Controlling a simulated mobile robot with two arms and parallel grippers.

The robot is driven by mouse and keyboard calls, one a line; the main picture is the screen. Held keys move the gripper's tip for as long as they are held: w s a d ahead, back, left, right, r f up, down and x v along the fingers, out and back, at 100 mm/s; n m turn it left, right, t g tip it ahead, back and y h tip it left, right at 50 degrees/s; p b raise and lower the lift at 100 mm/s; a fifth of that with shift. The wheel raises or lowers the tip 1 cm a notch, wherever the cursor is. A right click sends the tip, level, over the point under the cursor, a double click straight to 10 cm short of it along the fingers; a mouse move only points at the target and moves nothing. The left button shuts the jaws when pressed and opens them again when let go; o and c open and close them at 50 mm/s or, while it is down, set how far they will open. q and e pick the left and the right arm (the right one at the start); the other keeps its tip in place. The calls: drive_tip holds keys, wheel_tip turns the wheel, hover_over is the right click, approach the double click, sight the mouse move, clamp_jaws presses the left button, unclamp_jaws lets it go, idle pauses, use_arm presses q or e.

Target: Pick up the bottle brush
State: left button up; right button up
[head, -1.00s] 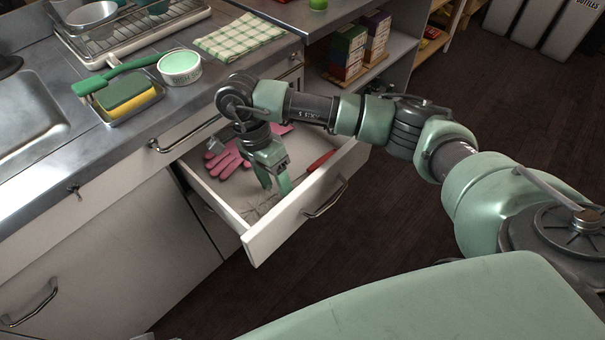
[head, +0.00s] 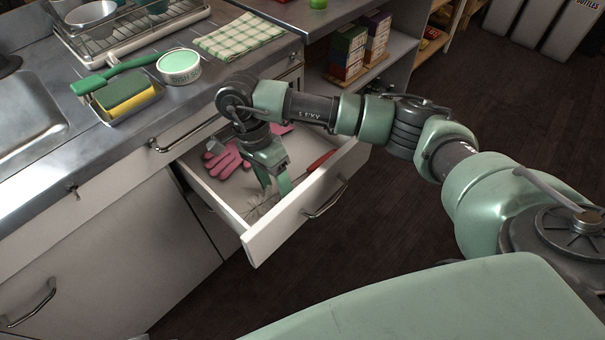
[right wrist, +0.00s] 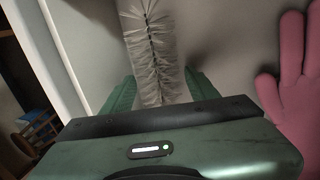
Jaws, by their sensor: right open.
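The bottle brush lies in the open drawer (head: 222,199). Its pale bristles (head: 258,207) show near the drawer's front left corner, and a red handle (head: 321,160), apparently its own, lies toward the right side. My right gripper (head: 275,190) points down into the drawer, over the brush. In the right wrist view the bristles (right wrist: 152,45) run between the two green fingers of my open gripper (right wrist: 160,92), one finger on each side. The gripper's body hides the lower end of the bristles there. I cannot tell whether the fingers touch them. My left gripper is not in view.
A pink glove (head: 223,160) lies in the drawer beside the gripper, also at the right wrist view's right edge (right wrist: 300,85). The drawer front (head: 290,226) stands close to the fingers. A sponge (head: 124,96), green brush and bowl (head: 180,67) are on the counter above.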

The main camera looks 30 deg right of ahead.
drive_tip(key=shift+f, duration=0.1)
idle(0.7)
drive_tip(key=c, duration=1.1)
